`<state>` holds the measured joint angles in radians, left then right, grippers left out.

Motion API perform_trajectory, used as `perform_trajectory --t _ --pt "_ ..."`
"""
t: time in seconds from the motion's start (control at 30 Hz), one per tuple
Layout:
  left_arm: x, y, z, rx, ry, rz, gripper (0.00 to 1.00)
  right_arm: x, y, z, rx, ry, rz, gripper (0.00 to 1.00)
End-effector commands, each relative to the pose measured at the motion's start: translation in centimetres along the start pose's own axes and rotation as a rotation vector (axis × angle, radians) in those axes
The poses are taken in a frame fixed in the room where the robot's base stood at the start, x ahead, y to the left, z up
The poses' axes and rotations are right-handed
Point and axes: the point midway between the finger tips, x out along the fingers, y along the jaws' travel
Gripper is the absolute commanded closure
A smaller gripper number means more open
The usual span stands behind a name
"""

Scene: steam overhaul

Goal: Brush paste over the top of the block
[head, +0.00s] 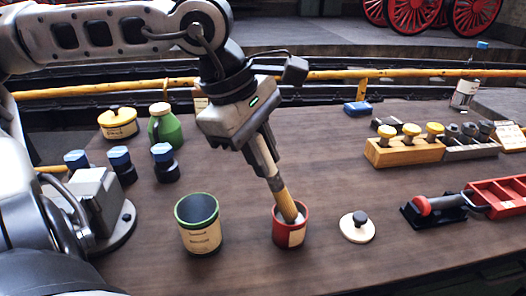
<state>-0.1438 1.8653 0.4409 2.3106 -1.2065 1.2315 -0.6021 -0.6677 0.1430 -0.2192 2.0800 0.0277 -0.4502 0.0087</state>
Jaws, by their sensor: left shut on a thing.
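My left gripper (265,165) is shut on a brush with a pale wooden handle (282,201). The brush is tilted, and its lower end is inside a small red pot (291,231) with a cream label. The bristles are hidden in the pot, where some white paste shows at the mouth. A grey metal block (96,199) on a round flanged base stands at the left, partly hidden by my arm; I cannot tell for certain that it is the block to be brushed. My right gripper is not in view.
A green-rimmed cream pot (198,224) stands left of the red pot. A knobbed lid (357,227) lies to its right. Blue-topped bolts (163,163), a green jug (164,127) and a wooden rack (404,151) stand farther back.

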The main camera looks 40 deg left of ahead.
Motion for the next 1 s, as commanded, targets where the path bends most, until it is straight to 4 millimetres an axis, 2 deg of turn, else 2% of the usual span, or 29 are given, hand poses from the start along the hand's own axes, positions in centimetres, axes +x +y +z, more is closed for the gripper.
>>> perform_trajectory --t 1.0 --pt "0.64 -0.15 -0.18 0.000 0.000 0.000 1.00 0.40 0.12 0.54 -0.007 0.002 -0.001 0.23"
